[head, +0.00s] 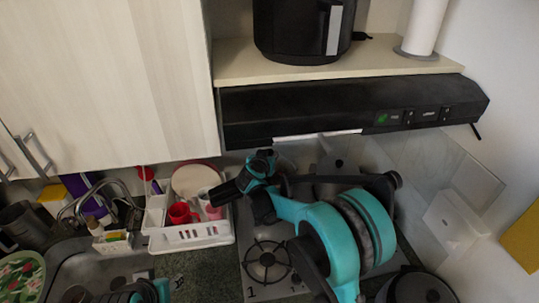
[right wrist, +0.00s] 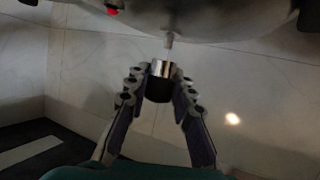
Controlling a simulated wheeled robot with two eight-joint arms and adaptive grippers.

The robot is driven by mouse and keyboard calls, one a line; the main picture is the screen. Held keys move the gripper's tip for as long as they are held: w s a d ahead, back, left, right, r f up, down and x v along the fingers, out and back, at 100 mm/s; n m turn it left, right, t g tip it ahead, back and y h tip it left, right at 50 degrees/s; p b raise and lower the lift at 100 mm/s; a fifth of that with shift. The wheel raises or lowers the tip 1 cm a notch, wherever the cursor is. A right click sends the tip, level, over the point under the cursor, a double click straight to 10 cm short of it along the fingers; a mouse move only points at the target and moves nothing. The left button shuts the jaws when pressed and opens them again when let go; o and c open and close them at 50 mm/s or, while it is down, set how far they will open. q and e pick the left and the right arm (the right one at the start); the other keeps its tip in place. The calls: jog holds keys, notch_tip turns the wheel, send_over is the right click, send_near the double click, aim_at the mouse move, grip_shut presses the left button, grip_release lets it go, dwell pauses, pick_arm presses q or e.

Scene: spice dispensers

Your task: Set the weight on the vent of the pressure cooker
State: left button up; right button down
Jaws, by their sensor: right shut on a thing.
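In the right wrist view my right gripper (right wrist: 160,82) is shut on the weight (right wrist: 161,70), a small cylinder, shiny metal at one end and black at the other. The pressure cooker (right wrist: 215,20) fills the top edge of that view. Its thin vent (right wrist: 168,41) points toward the weight's metal end, with a small gap showing between them. In the head view a grey pot (head: 336,170), likely the cooker, stands on the stove behind my right arm, which partly hides it. The weight cannot be made out there. Only part of my left arm shows at the bottom left.
A black range hood (head: 350,108) hangs low above the stove (head: 255,285). A white dish rack (head: 190,237) with red cups (head: 180,213) stands left of my right arm. A dark pot (head: 418,288) is at the lower right. Open counter lies below the rack.

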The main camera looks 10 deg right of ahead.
jog(key=shift+f, duration=0.1)
jog(key=shift+f+b, duration=0.35)
jog(key=shift+b, duration=0.05)
jog(key=shift+f+b, duration=0.85)
jog(key=shift+f, duration=0.15)
jog(key=c, duration=1.2)
grip_release()
